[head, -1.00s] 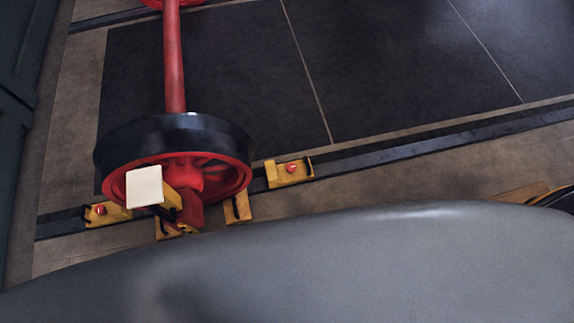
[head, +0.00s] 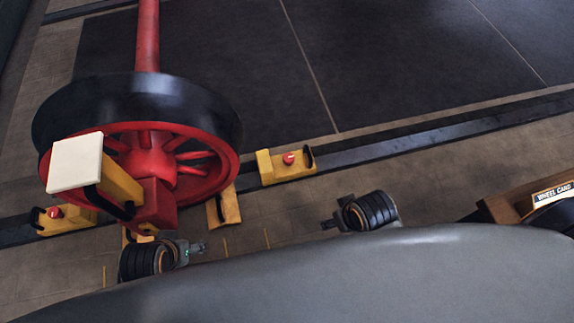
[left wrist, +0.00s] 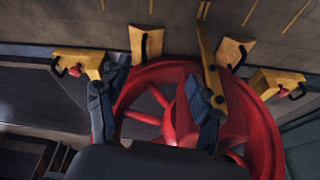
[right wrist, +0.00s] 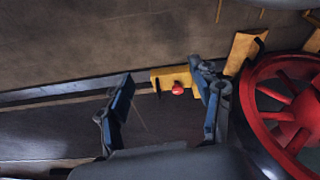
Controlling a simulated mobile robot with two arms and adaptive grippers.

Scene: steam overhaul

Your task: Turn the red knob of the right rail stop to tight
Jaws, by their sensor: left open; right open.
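The right rail stop (head: 272,166) is a yellow block on the dark rail, right of the wheel, with a red knob (head: 289,158) on it and a black handle at its right end. In the right wrist view the stop (right wrist: 165,77) and its knob (right wrist: 178,89) show between my open right gripper's fingers (right wrist: 162,72), apart from them. The knob's setting cannot be read.
The big red wheel (head: 190,180) with its dark rim stands on the rail, with a yellow arm and pale square plate (head: 76,163) before it. A left rail stop (head: 65,222) and wooden wedges (head: 224,208) sit by it. A signed wooden box (head: 510,207) is at right.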

